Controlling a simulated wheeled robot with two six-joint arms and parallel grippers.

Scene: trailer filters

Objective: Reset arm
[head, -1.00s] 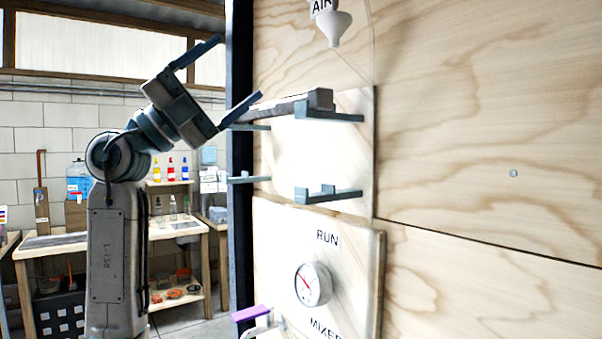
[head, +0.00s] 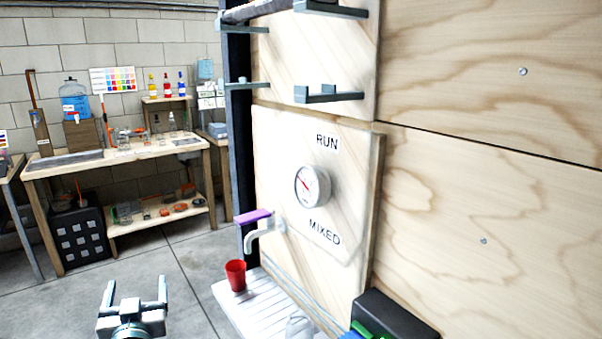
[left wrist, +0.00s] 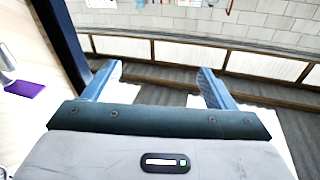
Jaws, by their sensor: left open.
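My left gripper (head: 135,290) is low at the bottom left of the head view, with its two fingers apart and nothing between them. In the left wrist view its fingers (left wrist: 160,90) are also spread and empty. It is apart from the wooden panel and from the shelf with the red cup. My right gripper is not in view.
A dial (head: 312,186) sits on the wooden panel (head: 345,190) between the words RUN and MIXED. A purple-handled tap (head: 254,216) is above a red cup (head: 236,275) on a white slatted shelf (head: 250,310). A workbench (head: 110,158) stands at the back left. Floor between is clear.

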